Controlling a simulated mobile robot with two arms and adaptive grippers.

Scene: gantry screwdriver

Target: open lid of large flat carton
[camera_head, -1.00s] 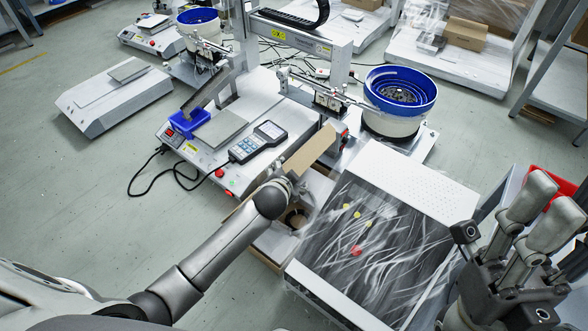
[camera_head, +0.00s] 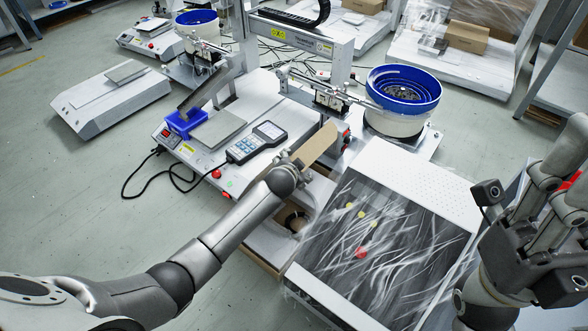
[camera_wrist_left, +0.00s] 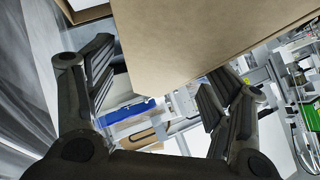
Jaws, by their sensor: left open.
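The brown carton (camera_head: 264,263) stands on the floor beside the machine, partly hidden behind my left arm. A cardboard flap (camera_head: 318,146) sticks up at its far end. In the left wrist view a broad cardboard panel (camera_wrist_left: 200,35) fills the upper middle. My left gripper (camera_wrist_left: 158,70) is open, with a finger on each side of the panel's lower part; I cannot tell whether either touches it. In the head view its fingers are mostly hidden behind the wrist. My right gripper (camera_head: 566,165) is raised at the right edge, away from the carton; its fingertips are partly cut off.
The screwdriver machine's base (camera_head: 225,150), with a handheld controller (camera_head: 257,141), lies just behind. A blue bowl feeder (camera_head: 402,88) stands farther back. Open floor is at left.

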